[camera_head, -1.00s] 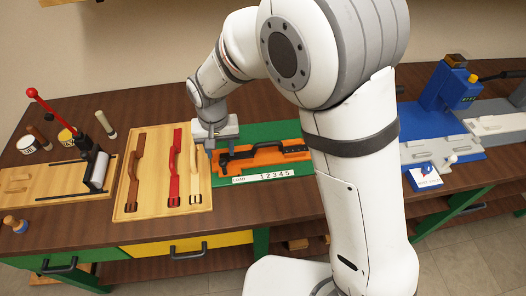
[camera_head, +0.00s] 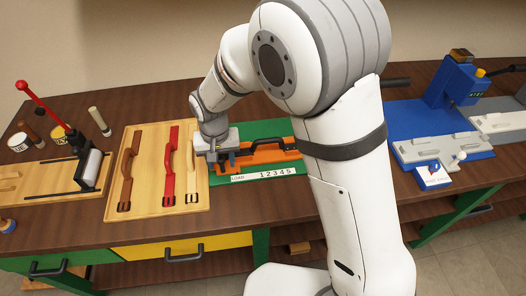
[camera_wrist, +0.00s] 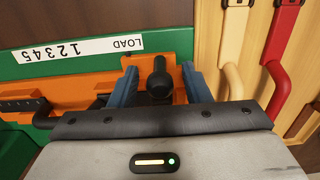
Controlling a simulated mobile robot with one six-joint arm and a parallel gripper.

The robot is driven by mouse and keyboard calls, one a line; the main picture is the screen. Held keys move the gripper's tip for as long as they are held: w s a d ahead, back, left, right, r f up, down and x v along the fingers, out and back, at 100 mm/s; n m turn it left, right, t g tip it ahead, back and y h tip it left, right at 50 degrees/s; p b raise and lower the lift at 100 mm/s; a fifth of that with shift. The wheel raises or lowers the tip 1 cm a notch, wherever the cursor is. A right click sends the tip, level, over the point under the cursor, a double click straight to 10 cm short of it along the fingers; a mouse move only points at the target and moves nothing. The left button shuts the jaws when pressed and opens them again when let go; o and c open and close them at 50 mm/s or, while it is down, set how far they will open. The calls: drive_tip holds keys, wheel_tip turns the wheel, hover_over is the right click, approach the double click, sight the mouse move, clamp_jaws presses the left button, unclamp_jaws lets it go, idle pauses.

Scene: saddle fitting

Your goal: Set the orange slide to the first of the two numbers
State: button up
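The orange slide (camera_head: 262,158) lies in a green track (camera_head: 245,133) behind a white scale strip (camera_head: 265,173) marked LOAD and 1 2 3 4 5. It carries a long black handle, partly hidden by my arm in the head view. My gripper (camera_head: 222,160) is over the slide's left end, near the LOAD end of the strip. In the wrist view my gripper's (camera_wrist: 160,88) two blue fingers are apart, on either side of a black knob (camera_wrist: 160,78) on the orange slide (camera_wrist: 72,72). Gaps show between knob and fingers. The slide's pointer is not discernible.
A wooden board with brown, red and cream handles (camera_head: 190,165) stands close left of the slide. A roller press with a red-knobbed lever (camera_head: 93,168) is further left.

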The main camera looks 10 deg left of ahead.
drive_tip(key=c, duration=0.7)
drive_tip(key=shift+w+d, duration=0.15)
drive_tip(key=shift+d, duration=0.5)
drive_tip(key=shift+w+d+b, duration=0.25)
drive_tip(key=shift+w+d, duration=0.2)
drive_tip(key=shift+d, duration=0.85)
drive_tip(key=shift+w+d+b, duration=0.3)
drive_tip(key=shift+w+d, duration=0.1)
drive_tip(key=shift+d, duration=0.85)
drive_tip(key=shift+w+d+b, duration=0.25)
drive_tip(key=shift+w+d, duration=0.2)
drive_tip(key=shift+d, duration=0.85)
drive_tip(key=shift+s+a, duration=0.1)
drive_tip(key=shift+a, duration=0.25)
drive_tip(key=o, duration=0.7)
drive_tip(key=shift+o, duration=0.2)
